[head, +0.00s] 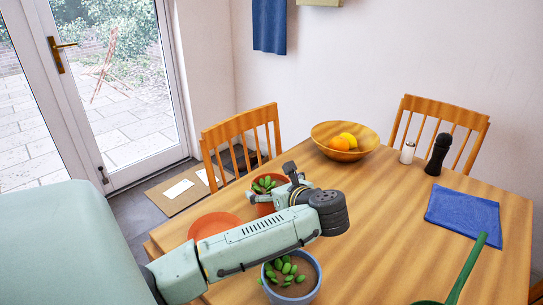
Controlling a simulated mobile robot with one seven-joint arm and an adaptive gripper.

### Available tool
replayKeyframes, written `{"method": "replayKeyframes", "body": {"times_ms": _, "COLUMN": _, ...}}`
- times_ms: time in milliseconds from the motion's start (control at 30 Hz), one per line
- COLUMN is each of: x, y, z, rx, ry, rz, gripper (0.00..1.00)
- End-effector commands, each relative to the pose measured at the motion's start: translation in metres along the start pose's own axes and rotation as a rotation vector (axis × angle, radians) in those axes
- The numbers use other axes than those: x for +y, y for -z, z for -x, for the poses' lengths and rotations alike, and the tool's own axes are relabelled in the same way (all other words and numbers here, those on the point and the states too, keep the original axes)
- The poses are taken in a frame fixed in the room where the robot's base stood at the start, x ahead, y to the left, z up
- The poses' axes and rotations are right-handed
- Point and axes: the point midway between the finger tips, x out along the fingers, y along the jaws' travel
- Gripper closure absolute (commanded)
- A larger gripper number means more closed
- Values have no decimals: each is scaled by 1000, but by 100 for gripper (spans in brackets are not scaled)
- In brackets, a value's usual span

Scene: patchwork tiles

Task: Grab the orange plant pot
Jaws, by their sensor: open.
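The orange plant pot (264,209) stands on the wooden table, with a green succulent (265,184) growing in it. My arm and wrist hide part of its right side. My gripper (290,174) is at the pot's right edge, at about the height of its rim. Its jaws are open, but the fingers are small and partly hidden. I cannot tell whether they touch the pot or stand around its rim.
A blue-grey pot (291,294) with another succulent stands in front of my arm. An orange plate (213,223) lies left of the orange pot. A fruit bowl (345,152), a salt shaker (407,152), a black pepper mill (437,155) and a blue cloth (462,212) are farther right.

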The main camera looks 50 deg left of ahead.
Motion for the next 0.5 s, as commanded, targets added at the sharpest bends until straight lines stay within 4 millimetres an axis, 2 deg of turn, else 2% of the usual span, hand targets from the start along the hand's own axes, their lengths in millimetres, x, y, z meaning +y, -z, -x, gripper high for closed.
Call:
{"method": "replayKeyframes", "body": {"times_ms": 133, "x": 0, "y": 0, "z": 0, "rx": 0, "ry": 0, "rz": 0, "gripper": 1}}
{"method": "replayKeyframes", "body": {"times_ms": 500, "x": 0, "y": 0, "z": 0, "rx": 0, "ry": 0, "rz": 0, "gripper": 25}}
